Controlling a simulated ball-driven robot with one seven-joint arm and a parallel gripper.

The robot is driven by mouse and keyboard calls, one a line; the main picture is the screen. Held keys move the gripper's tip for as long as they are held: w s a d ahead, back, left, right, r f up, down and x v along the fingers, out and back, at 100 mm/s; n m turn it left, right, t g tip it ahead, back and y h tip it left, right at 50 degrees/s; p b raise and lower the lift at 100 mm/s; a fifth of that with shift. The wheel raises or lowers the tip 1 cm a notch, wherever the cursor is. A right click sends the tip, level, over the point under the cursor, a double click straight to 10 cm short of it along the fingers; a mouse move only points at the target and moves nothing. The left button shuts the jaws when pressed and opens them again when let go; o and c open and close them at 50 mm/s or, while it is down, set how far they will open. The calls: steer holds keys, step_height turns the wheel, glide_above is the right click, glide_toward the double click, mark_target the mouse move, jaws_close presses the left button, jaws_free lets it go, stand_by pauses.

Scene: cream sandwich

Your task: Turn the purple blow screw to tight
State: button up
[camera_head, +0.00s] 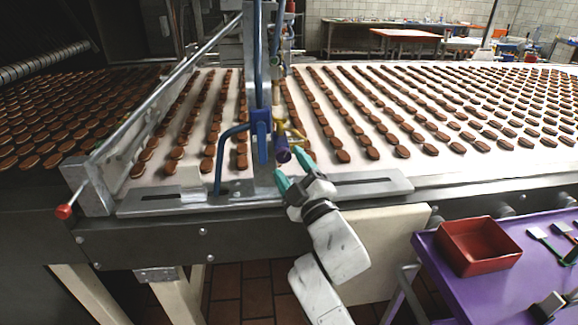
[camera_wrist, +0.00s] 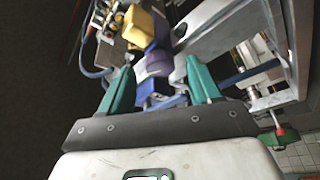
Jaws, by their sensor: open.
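The purple blow screw (camera_head: 282,150) is a small dark purple knob on the yellow and blue fitting of the upright above the conveyor. My gripper (camera_head: 293,166) is just in front of and below it, with its green fingers open. In the wrist view the purple screw (camera_wrist: 159,62) lies ahead, between the lines of the two green fingers. My gripper (camera_wrist: 160,88) holds nothing there. I cannot tell whether the fingertips touch the screw.
A blue bent handle (camera_head: 229,150) and a blue bracket (camera_head: 261,135) stand just left of the screw. A metal plate (camera_head: 365,188) lies along the conveyor's front edge. Rows of brown biscuits cover the belt. A red tray (camera_head: 478,247) sits on a purple cart (camera_head: 447,284) at right.

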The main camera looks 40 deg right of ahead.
steer(key=shift+w+d+r, duration=0.15)
steer(key=shift+w, duration=0.5)
steer(key=c, duration=1)
